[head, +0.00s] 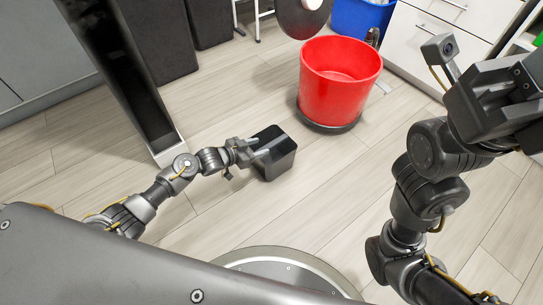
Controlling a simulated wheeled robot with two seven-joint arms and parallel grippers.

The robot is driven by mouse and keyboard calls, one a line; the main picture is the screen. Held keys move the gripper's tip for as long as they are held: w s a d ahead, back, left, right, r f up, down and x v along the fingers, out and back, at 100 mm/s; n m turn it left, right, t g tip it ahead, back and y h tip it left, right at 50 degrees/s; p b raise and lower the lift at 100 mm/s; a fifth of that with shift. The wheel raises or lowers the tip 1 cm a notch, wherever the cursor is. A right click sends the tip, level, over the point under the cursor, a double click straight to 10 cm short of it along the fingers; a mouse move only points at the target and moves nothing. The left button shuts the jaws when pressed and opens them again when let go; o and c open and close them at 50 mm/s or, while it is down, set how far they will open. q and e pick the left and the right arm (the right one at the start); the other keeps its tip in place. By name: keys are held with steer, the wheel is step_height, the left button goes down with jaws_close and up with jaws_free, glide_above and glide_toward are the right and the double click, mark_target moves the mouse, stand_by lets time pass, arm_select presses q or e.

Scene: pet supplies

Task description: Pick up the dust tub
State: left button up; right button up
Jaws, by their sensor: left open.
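A small black box-shaped tub (277,162) stands on the wooden floor near the middle of the head view; it looks like the dust tub. My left gripper (253,153) is open at the left side of this tub, with its finger tips at or over the tub's near-left edge. I cannot tell whether the fingers touch it. My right gripper (497,98) is raised at the right edge, well away from the tub; its fingers do not show clearly.
A red bucket (337,90) stands on a dark round base behind and to the right of the tub. A black post (125,75) rises to the left. White drawers (420,45) and a blue bin (360,18) stand at the back. The floor in front of the tub is clear.

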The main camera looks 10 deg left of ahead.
mark_target(266, 147)
arm_select(q)
steer(key=w+d+f+b, duration=0.2)
steer(key=b, duration=0.1)
steer(key=shift+w+f, duration=0.2)
steer(key=shift+w+d+b, duration=0.3)
steer(key=shift+w+d, duration=0.05)
steer(key=shift+w, duration=0.05)
steer(key=shift+r, duration=0.1)
steer(key=shift+c, duration=0.5)
jaws_close()
